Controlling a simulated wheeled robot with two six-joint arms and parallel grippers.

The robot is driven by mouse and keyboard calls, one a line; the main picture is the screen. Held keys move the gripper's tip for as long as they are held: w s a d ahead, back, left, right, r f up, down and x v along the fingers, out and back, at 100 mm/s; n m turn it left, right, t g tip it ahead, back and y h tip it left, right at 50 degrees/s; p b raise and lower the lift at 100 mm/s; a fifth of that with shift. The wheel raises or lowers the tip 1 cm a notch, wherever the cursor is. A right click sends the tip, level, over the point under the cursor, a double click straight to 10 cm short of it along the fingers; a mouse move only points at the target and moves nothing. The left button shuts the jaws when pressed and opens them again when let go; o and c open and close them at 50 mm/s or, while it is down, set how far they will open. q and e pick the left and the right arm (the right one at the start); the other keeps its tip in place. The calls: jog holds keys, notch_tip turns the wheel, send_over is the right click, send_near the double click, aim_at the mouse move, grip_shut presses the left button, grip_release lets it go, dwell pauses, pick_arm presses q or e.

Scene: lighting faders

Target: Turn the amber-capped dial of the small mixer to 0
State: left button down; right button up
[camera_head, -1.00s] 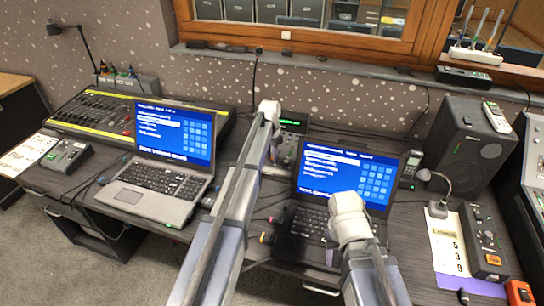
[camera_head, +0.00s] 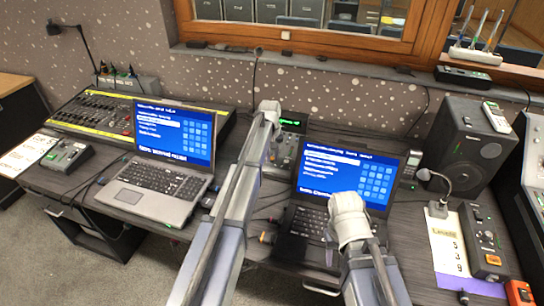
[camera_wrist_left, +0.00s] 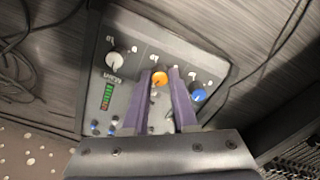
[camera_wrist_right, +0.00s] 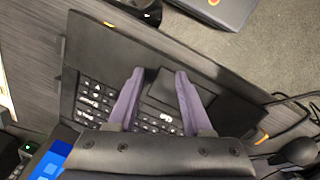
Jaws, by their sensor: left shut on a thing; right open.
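The small mixer (camera_wrist_left: 122,60) is a grey panel in the left wrist view, with a white-capped dial (camera_wrist_left: 115,58), the amber-capped dial (camera_wrist_left: 159,78) and a blue-capped dial (camera_wrist_left: 198,95). My left gripper (camera_wrist_left: 160,73) is shut on the amber-capped dial, one finger on each side. The dial's pointer and scale are hard to read between the fingers. In the head view the mixer (camera_head: 283,150) stands between the laptops, partly hidden by my left arm. My right gripper (camera_wrist_right: 160,72) is open and empty above the right laptop's keyboard (camera_wrist_right: 92,98).
The left laptop (camera_head: 160,185) and right laptop (camera_head: 345,165) flank the mixer. A large fader console (camera_head: 90,113) is at the back left. A speaker (camera_head: 468,145), a lamp (camera_head: 436,208) and a small control box (camera_head: 485,240) stand at the right. Cables lie around the mixer.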

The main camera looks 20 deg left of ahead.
pick_arm(q)
jog(key=n, duration=1.4)
jog(key=shift+n, duration=0.3)
jog(key=n, duration=0.3)
jog(key=shift+n, duration=0.3)
jog(key=n, duration=0.3)
jog(key=shift+n, duration=0.4)
jog(key=n, duration=0.6)
jog(key=shift+n, duration=0.3)
